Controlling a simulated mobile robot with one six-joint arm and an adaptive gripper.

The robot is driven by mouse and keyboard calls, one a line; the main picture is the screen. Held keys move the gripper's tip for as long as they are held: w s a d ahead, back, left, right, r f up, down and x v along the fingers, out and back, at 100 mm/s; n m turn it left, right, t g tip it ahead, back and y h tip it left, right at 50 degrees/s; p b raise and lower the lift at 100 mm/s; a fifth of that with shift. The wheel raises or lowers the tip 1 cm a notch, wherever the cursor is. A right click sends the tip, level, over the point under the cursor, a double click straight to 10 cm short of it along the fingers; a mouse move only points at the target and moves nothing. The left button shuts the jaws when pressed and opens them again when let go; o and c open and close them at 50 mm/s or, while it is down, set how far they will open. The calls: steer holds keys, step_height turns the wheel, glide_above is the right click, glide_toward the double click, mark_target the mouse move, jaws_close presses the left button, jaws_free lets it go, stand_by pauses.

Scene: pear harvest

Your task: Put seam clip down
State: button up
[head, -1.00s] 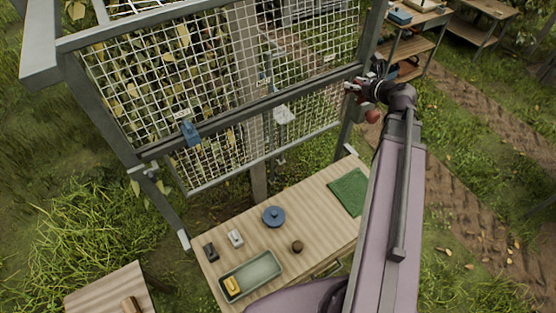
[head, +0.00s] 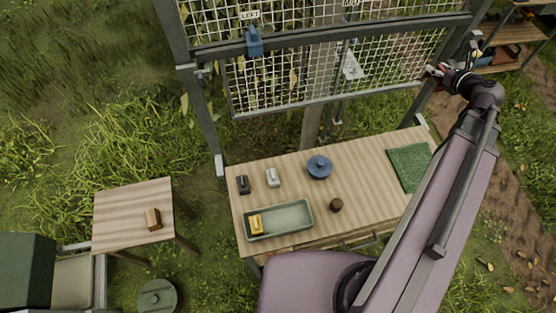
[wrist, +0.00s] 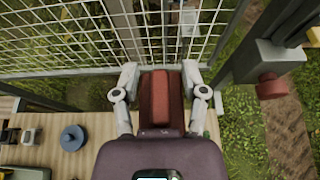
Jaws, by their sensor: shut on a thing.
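My gripper (wrist: 162,100) is shut on a dark red block-shaped piece (wrist: 161,98), which appears to be the seam clip. It sits lengthwise between the two grey fingers in the wrist view. In the head view my gripper (head: 434,72) is at the upper right, in front of the lower mesh and below the dark cross rail. The clip is small there and partly hidden by the gripper. The wooden table (head: 375,205) is lower, to the left of the gripper. A green mat (head: 409,168) lies at its right end.
The table holds a blue round lidded item (head: 319,167), black (head: 243,184) and grey (head: 272,177) small items, a brown round item (head: 336,205) and a green tray (head: 304,218) with a yellow block. A blue clip (head: 254,41) hangs on the rail (head: 330,37). The table's middle right is clear.

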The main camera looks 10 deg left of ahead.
step_height(320, 180, down, 10)
steer(key=b, duration=0.8)
steer(key=shift+b, duration=0.4)
steer(key=shift+d, duration=0.1)
